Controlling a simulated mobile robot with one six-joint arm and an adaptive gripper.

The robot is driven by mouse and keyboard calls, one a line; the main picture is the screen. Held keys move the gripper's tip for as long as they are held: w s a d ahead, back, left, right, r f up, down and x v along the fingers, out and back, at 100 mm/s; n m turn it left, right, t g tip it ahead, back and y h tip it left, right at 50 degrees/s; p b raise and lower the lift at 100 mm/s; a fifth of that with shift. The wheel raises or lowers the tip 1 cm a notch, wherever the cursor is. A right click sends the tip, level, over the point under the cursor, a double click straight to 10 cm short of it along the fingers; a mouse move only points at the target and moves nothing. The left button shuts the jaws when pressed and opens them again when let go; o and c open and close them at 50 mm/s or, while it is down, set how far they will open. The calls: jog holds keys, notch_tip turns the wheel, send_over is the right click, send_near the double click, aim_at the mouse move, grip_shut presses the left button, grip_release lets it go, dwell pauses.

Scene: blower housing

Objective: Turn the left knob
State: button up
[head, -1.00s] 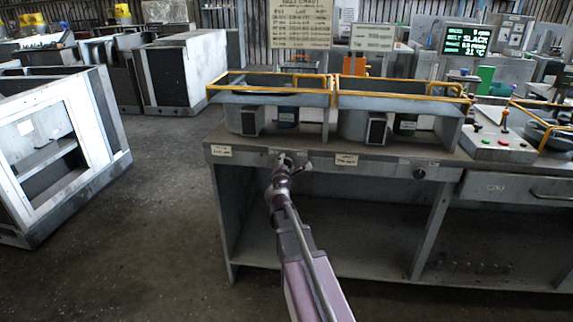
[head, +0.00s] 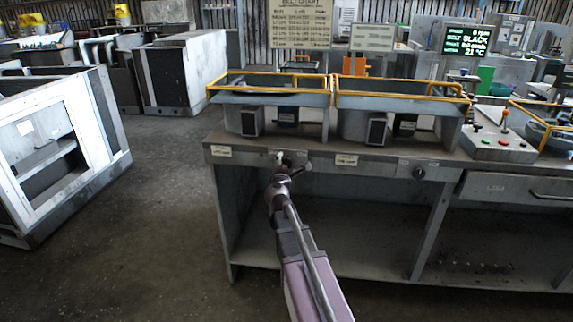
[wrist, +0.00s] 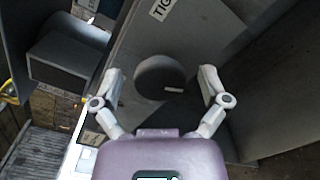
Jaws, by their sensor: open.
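The left knob (wrist: 160,77) is a dark round disc with a small pale mark, on the grey front panel in the wrist view. My gripper (wrist: 161,84) is open, with one finger on each side of the knob and a visible gap on both sides. Whether the fingertips reach past the knob's face cannot be told. In the head view my gripper (head: 293,161) is at the bench's front panel, between two pale labels, and largely hides the left knob.
A second dark knob (head: 419,173) is further right on the same panel. Yellow-railed housings (head: 268,98) stand on the bench (head: 385,166). A control box (head: 498,144) is at right. A screen (head: 467,40) reads belt slack.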

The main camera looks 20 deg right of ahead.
jog(key=v, duration=1.2)
dwell(0.6)
